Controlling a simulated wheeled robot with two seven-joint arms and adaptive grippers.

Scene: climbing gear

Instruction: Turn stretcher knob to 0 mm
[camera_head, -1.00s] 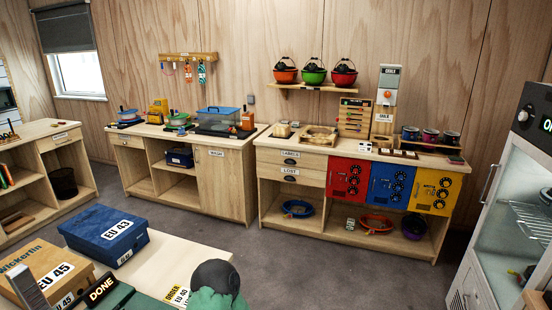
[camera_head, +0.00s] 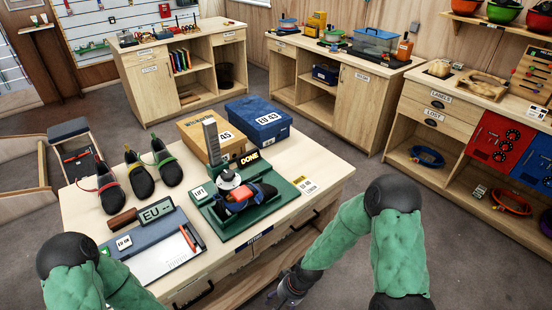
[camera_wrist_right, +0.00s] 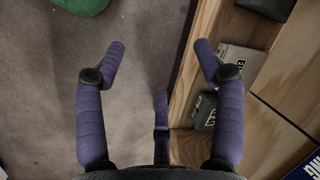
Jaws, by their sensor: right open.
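The stretcher (camera_head: 252,222) is a green base on the near workbench (camera_head: 330,178), with a dark shoe (camera_head: 240,200) on it. A round pale knob (camera_head: 229,180) with a dark part sits above the shoe, and a grey upright scale (camera_head: 212,142) stands behind it. The knob's setting is too small to read. My right gripper (camera_head: 285,292) hangs low in front of the bench, apart from the stretcher. In the right wrist view (camera_wrist_right: 160,60) its purple fingers are spread and empty beside a wooden shelf. My left arm shows at the lower left, but its gripper is out of view.
A blue EU 43 box (camera_head: 258,122) and an EU 45 box (camera_head: 210,138) stand behind the stretcher. Several climbing shoes (camera_head: 140,178) and a sizing device (camera_head: 155,235) occupy the bench's left part.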

